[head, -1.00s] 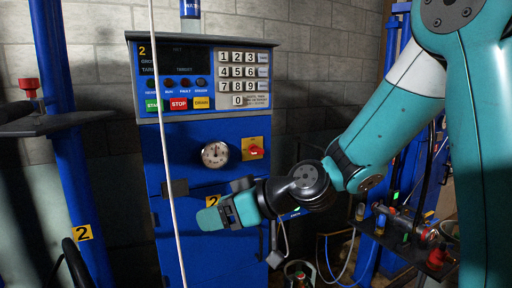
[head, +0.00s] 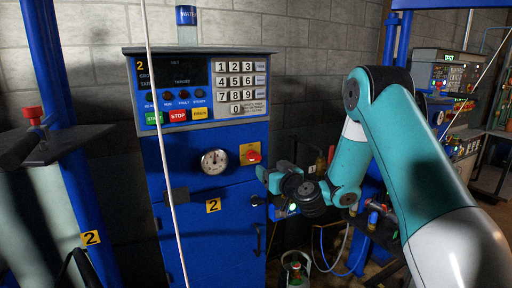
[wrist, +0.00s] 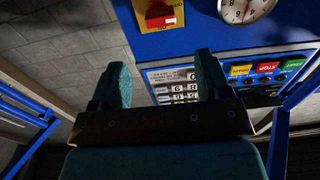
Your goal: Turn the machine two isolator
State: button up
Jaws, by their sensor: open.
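The machine two isolator is a red rotary knob (head: 252,157) on a yellow plate, right of the round gauge on the blue cabinet. The knob also shows at the top of the wrist view (wrist: 161,15), above the space between my fingers. My gripper (head: 264,176) is just below and right of the isolator in the head view. Its teal fingers (wrist: 160,82) are spread apart with nothing between them. In the wrist view the fingertips appear clear of the knob. The knob's lower part is close to my gripper in the head view, and the depth between them is hard to tell.
The round gauge (head: 214,161) is left of the isolator. The keypad (head: 241,87) and the START, STOP and DRAIN buttons are above. A white rod (head: 164,150) crosses in front of the cabinet. A gas bottle (head: 296,268) stands on the floor at lower right.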

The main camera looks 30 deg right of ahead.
aim_at(256, 158)
jog(key=w+p, duration=0.8)
jog(key=w, duration=0.1)
jog(key=shift+r, duration=0.2)
jog(key=shift+w+f+p, duration=0.2)
jog(key=shift+w+p, duration=0.1)
jog(key=shift+w, duration=0.4)
jog(key=c, duration=0.9)
